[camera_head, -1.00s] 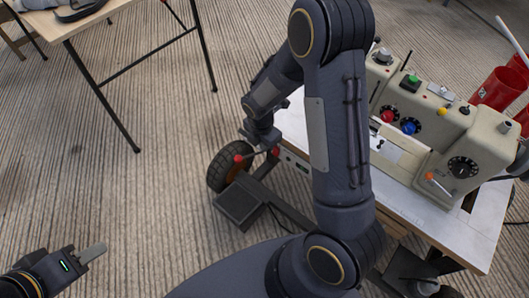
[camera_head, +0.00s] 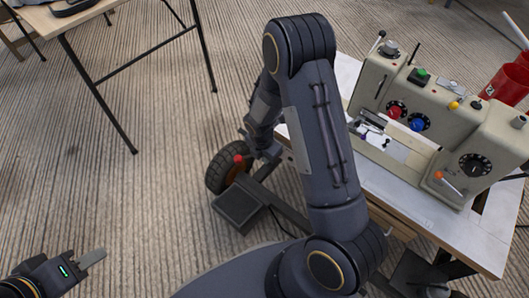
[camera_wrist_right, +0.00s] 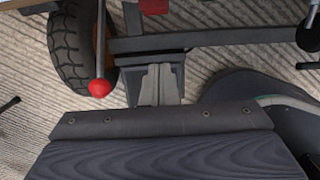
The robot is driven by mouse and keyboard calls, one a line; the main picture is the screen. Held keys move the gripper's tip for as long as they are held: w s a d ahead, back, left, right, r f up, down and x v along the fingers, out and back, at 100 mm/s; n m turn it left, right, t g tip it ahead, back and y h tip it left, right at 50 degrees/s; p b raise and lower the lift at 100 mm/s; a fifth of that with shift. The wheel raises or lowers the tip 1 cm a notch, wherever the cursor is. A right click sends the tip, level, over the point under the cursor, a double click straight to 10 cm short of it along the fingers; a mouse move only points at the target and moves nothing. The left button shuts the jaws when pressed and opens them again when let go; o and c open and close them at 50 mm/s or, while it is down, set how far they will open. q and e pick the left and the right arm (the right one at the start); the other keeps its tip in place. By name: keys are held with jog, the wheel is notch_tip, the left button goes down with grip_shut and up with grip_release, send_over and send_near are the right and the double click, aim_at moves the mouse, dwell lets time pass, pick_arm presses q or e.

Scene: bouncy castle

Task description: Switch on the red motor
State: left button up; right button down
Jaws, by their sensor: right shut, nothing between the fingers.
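My right gripper (camera_wrist_right: 160,85) is shut and empty, its fingers pointing at a dark frame under the machine table. In the head view the right gripper (camera_head: 264,150) is low beside the table's left edge, partly hidden by its own arm. A red ball knob on a lever (camera_wrist_right: 99,88) is left of the fingers, apart from them; it also shows in the head view (camera_head: 238,159). A red block (camera_wrist_right: 153,5), possibly part of the red motor, is cut off at the top of the wrist view. My left gripper (camera_head: 92,258) is at lower left, away from everything; its opening is unclear.
A large sewing machine (camera_head: 432,110) with red, blue and green controls stands on a white table (camera_head: 480,235). A black wheel (camera_head: 222,168) and a pedal (camera_head: 240,208) are below. Red cylinders (camera_head: 508,84) are at right. Another table (camera_head: 62,22) is upper left; carpet between is clear.

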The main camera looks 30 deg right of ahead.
jog(key=d, duration=0.1)
jog(key=w+d+f+b, duration=0.1)
jog(key=d+f, duration=0.1)
jog(key=shift+w+d, duration=0.3)
jog(key=shift+d, duration=0.1)
jog(key=shift+d, duration=0.1)
jog(key=shift+w+d+f, duration=0.1)
jog(key=shift+d+f, duration=0.05)
jog(key=shift+f, duration=0.15)
jog(key=shift+r, duration=0.1)
